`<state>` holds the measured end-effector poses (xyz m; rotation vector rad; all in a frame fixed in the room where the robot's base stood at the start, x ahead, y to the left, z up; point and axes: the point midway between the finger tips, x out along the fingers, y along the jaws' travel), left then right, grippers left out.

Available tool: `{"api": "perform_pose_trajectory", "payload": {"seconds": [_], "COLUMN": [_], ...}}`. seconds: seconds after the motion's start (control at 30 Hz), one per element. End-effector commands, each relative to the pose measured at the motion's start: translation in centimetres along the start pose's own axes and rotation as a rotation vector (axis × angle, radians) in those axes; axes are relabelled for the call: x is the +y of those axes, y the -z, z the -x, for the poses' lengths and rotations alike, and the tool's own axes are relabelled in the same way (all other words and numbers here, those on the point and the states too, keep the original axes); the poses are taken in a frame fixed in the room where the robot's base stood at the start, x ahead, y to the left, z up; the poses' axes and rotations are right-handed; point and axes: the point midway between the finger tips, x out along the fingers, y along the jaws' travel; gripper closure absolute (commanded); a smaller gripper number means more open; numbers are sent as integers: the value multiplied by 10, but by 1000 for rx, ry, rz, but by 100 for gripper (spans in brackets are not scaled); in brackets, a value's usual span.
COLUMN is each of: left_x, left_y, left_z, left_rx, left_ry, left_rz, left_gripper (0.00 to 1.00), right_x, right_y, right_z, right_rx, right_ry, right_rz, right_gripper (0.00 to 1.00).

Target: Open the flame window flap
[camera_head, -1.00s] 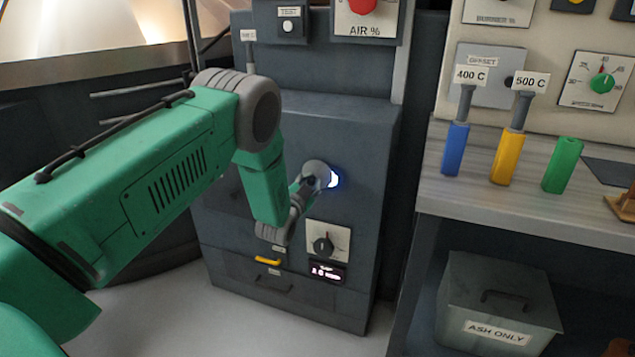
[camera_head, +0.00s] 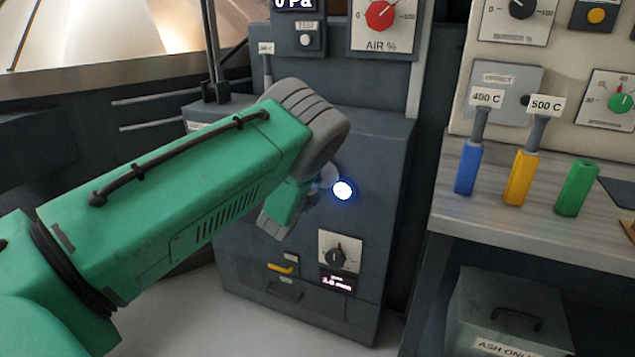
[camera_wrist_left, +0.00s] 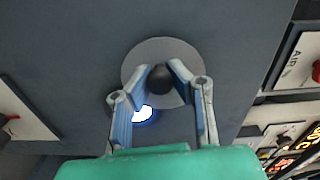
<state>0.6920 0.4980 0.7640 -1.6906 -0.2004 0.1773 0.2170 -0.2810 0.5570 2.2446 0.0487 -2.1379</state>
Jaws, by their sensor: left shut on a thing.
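The flame window flap is a grey round disc (camera_wrist_left: 160,50) with a dark knob (camera_wrist_left: 160,79) at its middle, on the front of the dark grey furnace cabinet. My left gripper (camera_wrist_left: 162,72) is shut on the knob, one finger on each side of it. The flame window (camera_head: 343,190) glows white and blue to the right of my left wrist in the head view. It also shows in the wrist view (camera_wrist_left: 146,114), beside the disc's lower edge and partly behind a finger. In the head view my forearm and wrist hide the gripper and most of the flap. My right gripper is not in view.
The furnace cabinet (camera_head: 375,150) carries a dial (camera_head: 338,255) and a yellow handle (camera_head: 283,268) below the window. At right, a bench (camera_head: 470,210) holds blue (camera_head: 467,168), yellow (camera_head: 522,180) and green (camera_head: 577,188) blocks. An ash box (camera_head: 510,310) stands beneath.

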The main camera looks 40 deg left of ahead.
Motion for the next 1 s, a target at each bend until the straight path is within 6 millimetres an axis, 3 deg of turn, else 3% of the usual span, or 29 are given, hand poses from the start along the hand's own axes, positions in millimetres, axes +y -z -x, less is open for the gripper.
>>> {"api": "perform_pose_trajectory", "payload": {"seconds": [0.67, 0.7, 0.77, 1.0], "left_x": [-4, -4, -4, -4], "left_y": [1, 1, 1, 1], "left_z": [0, 0, 0, 0], "left_rx": [1, 1, 1, 1], "left_ry": [1, 0, 0, -1], "left_rz": [-58, -58, -58, -58], "left_gripper": [100, 75, 60, 60], "right_x": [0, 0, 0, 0], "right_y": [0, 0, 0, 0], "right_z": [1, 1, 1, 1], "right_rx": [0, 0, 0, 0], "right_ry": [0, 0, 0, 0], "right_rz": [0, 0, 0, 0], "right_gripper": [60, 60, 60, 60]}}
